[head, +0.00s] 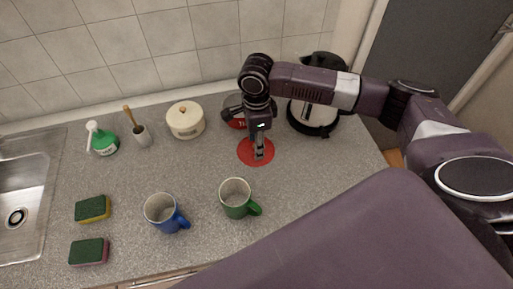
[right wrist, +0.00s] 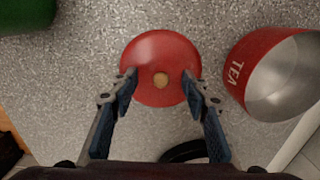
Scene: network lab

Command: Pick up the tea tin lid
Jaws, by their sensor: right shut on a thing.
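The red round tea tin lid (head: 245,152) is on or just above the counter in the middle of the head view. In the right wrist view the lid (right wrist: 160,50) shows a small tan knob at its centre. My right gripper (head: 259,154) points down at it; in the wrist view its two fingertips (right wrist: 160,79) are at opposite sides of the lid, shut on it. The open red tea tin (right wrist: 238,70), with "TEA" on its side, is beside the lid; in the head view the tin (head: 235,124) is partly hidden by my arm. My left gripper is out of view.
A kettle (head: 308,117) stands right of the tin, a cream pot (head: 184,124) to the left. A green mug (head: 235,203) and a blue mug (head: 161,212) stand nearer. Sponges (head: 92,209), a soap bottle (head: 104,143) and the sink (head: 20,190) are farther left.

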